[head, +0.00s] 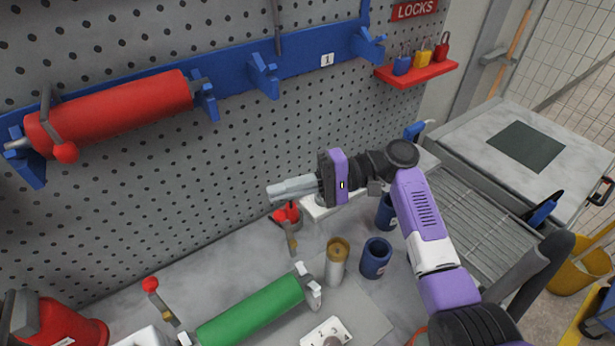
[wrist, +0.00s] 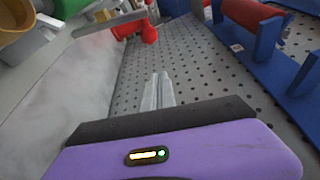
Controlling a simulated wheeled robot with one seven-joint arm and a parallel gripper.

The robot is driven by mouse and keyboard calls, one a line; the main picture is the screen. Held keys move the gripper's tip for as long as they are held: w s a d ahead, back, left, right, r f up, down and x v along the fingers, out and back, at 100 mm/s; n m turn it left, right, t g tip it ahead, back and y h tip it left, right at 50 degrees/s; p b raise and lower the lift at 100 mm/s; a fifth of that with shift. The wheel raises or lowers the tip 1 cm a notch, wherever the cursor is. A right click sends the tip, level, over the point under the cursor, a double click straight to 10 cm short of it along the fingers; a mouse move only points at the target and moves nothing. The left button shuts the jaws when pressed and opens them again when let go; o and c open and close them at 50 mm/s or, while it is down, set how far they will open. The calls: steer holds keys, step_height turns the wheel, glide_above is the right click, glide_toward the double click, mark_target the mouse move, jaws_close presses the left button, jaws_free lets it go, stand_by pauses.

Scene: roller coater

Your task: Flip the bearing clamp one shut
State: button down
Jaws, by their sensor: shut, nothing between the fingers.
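My gripper (head: 271,192) is shut and empty, in front of the pegboard and above the bench. Its closed fingertips also show in the wrist view (wrist: 160,77). Two red-knobbed levers are by the green roller (head: 250,312). One lever (head: 291,235) stands just below my gripper, beyond the roller's right end, with its red knob (head: 290,211) near my fingers but apparently apart. The other lever (head: 162,302) leans up at the roller's left end, with a red knob (head: 150,284). I cannot tell which is bearing clamp one. A red knob (wrist: 149,34) shows ahead of the fingertips in the wrist view.
A red roller (head: 115,112) hangs on the blue wall rack (head: 235,79), with its own red-knobbed lever. A brass-coloured cylinder (head: 337,260) and blue cups (head: 375,257) stand on the bench (head: 200,270). Padlocks sit on a red shelf (head: 418,74) at the upper right.

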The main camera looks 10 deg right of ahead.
mark_target(287, 235)
steer(key=shift+s+d+r+p, duration=0.15)
steer(key=shift+s+p, duration=0.4)
steer(key=shift+s, duration=0.4)
steer(key=shift+s+d+r+p, duration=0.15)
steer(key=shift+s+p, duration=0.4)
steer(key=shift+s, duration=0.35)
